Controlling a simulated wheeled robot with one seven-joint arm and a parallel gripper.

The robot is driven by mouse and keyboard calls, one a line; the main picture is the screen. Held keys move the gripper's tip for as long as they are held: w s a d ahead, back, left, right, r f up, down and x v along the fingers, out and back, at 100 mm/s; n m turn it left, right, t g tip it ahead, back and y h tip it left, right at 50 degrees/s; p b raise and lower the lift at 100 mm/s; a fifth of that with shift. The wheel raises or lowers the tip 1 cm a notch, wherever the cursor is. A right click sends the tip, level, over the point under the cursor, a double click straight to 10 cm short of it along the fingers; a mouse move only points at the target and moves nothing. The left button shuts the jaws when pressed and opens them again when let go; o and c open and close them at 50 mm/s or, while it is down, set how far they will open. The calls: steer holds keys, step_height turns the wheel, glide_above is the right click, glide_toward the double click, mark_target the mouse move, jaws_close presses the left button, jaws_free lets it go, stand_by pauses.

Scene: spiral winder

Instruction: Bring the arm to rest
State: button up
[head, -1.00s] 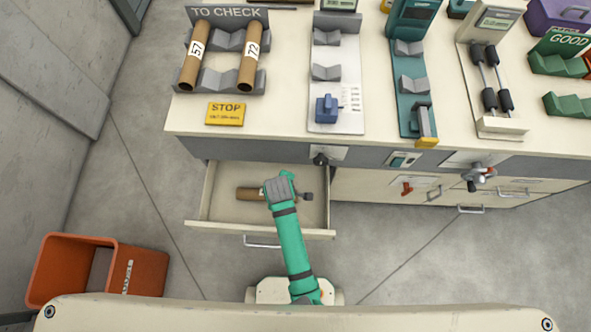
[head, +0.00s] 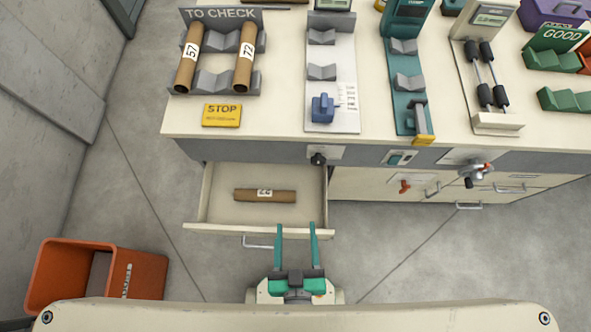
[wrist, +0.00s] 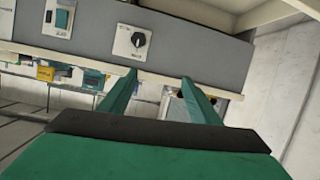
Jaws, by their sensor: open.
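My gripper (head: 296,232) is open and empty in the head view, its two green fingers apart and pointing away from my body. It is in front of the open drawer (head: 222,227), close to my base. The arm is drawn back and folded low. In the wrist view my gripper (wrist: 160,82) also shows open, with nothing between the fingers. A brown tube (head: 282,196) with a white label lies on its side in the drawer, apart from my gripper.
The bench (head: 290,118) holds a TO CHECK rack (head: 213,80) with two labelled tubes, several devices, and green GOOD cradles (head: 566,101). A yellow STOP sign (head: 221,115) lies near the front. An orange bin (head: 140,280) stands on the floor at left. The floor to the right is clear.

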steer(key=shift+m+t, duration=0.5)
steer(key=shift+m, duration=0.2)
steer(key=r, duration=0.2)
steer(key=s+r, duration=0.1)
steer(key=r, duration=0.1)
steer(key=shift+s, duration=0.15)
